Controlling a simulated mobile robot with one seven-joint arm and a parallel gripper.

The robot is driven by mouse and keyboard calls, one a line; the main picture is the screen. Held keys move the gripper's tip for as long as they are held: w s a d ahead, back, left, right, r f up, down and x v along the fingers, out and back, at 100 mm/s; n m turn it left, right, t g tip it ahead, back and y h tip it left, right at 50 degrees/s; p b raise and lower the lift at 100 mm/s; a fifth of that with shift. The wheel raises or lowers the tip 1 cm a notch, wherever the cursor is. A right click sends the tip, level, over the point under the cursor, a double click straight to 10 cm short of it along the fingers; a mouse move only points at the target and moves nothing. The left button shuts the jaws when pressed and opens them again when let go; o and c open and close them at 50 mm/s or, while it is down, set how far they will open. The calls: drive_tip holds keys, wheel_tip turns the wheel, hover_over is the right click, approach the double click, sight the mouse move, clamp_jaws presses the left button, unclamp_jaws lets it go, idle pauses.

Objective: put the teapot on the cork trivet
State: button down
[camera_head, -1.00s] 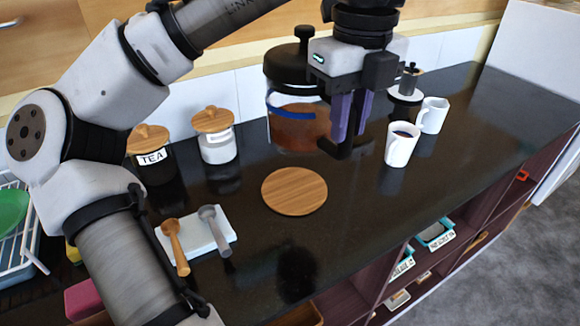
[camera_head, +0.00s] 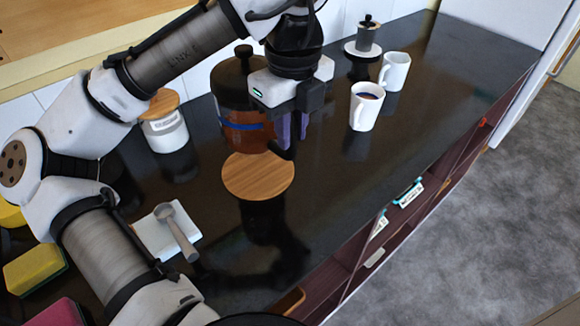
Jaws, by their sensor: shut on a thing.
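The teapot (camera_head: 236,108) has a black lid and knob, a clear body with amber tea and a blue band. My gripper (camera_head: 290,138) is shut on its handle at the right side, and the fingers partly hide the handle. The teapot is upright. The round wooden-looking trivet (camera_head: 258,178) lies on the dark counter just below and in front of it in the picture. The teapot's base meets or overlaps the trivet's back edge in this view. I cannot tell whether it touches the trivet or hangs above it. The trivet's front part is bare.
Two white mugs (camera_head: 366,108) (camera_head: 395,72) and a small grey pot (camera_head: 368,36) on a white stand are to the right. A white canister (camera_head: 165,132) stands left at the back. A spoon (camera_head: 178,232) lies on a white rest at front left. The counter right of the trivet is clear.

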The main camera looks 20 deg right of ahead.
sight(292, 162)
wheel_tip(292, 162, down, 9)
idle(0.5)
drive_tip(key=shift+f, duration=0.1)
drive_tip(key=c, duration=1.3)
unclamp_jaws()
wheel_tip(292, 162, up, 12)
drive_tip(key=shift+s+r, duration=0.1)
drive_tip(key=shift+s+d, duration=0.1)
